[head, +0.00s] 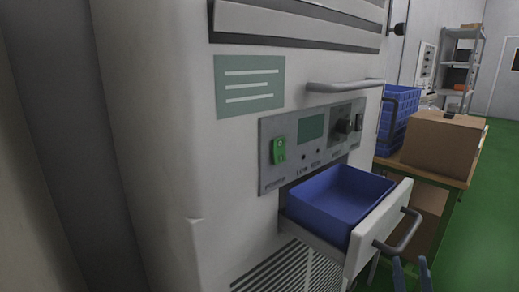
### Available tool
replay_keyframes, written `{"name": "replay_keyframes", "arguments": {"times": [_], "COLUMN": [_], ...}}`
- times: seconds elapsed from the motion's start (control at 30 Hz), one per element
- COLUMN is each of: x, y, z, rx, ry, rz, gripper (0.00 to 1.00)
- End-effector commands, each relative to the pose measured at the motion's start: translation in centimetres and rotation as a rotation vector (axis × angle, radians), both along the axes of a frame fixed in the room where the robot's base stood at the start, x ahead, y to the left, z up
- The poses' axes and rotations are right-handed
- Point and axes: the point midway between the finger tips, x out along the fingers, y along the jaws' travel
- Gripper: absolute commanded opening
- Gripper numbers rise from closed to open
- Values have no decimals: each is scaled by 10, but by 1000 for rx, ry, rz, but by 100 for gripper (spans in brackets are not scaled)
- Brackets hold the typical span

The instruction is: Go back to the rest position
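My gripper (411,273) shows only as two grey fingertips at the bottom edge, right of centre. The fingertips stand apart with nothing visible between them, and the rest of the gripper is out of frame. They are just below and to the right of the handle (402,232) of an open drawer (375,237). In the picture they look apart from the handle, but the depth between them is hard to tell.
The drawer sticks out of a white machine cabinet (160,130) and holds a blue bin (335,207). The cabinet has a control panel (312,143) with a green switch. Behind are a cardboard box (440,144), a blue crate (402,118) and a shelf (462,65). Green floor (485,220) is clear at right.

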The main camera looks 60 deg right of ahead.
Motion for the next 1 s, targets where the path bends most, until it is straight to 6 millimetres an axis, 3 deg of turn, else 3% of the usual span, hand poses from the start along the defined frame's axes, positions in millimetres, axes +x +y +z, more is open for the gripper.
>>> {"name": "replay_keyframes", "arguments": {"times": [0.17, 0.3, 0.47, 0.63, 0.8, 1.0], "x": [24, 45, 55, 48, 28, 10], "y": [32, 72, 123, 179, 223, 248], "z": [-3, -9, -17, -23, -26, -25], "rx": [184, 395, 642, 903, 1126, 1265], "ry": [113, 251, 430, 642, 843, 975], "rz": [184, 373, 565, 725, 813, 843], "gripper": [33, 33, 33, 33, 33, 33]}}
